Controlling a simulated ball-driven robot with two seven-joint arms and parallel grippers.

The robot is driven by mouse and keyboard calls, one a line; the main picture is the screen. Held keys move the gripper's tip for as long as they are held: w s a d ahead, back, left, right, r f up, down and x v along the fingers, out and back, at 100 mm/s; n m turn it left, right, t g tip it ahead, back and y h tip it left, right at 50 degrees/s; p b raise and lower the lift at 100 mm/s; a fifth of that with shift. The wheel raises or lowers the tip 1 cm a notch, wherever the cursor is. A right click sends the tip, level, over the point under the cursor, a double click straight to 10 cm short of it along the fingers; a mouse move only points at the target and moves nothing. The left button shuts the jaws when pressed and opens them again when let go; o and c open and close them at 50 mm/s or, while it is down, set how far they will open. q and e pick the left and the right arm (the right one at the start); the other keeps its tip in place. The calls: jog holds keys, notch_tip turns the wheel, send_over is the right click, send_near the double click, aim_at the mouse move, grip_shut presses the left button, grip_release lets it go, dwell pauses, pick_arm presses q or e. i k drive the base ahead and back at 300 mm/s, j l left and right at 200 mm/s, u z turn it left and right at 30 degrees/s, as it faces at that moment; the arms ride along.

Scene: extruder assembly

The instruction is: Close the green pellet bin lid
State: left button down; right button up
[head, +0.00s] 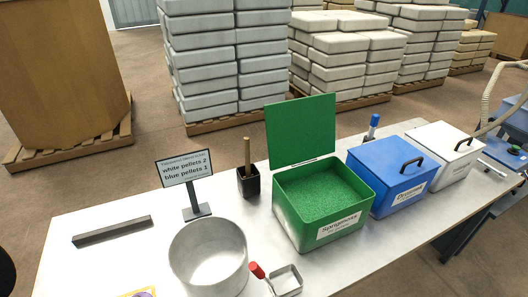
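The green pellet bin (290,219) stands on the white table, full of green pellets (319,192). Its green lid (301,130) is open and stands up at the back edge of the bin. A white label is on the bin's front. Neither of my grippers is visible in the head view.
A blue bin (391,178) and a white bin (446,151), both with closed lids and dark handles, stand to the right.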

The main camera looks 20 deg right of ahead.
aim_at(299, 131)
jog(key=z, duration=1.2)
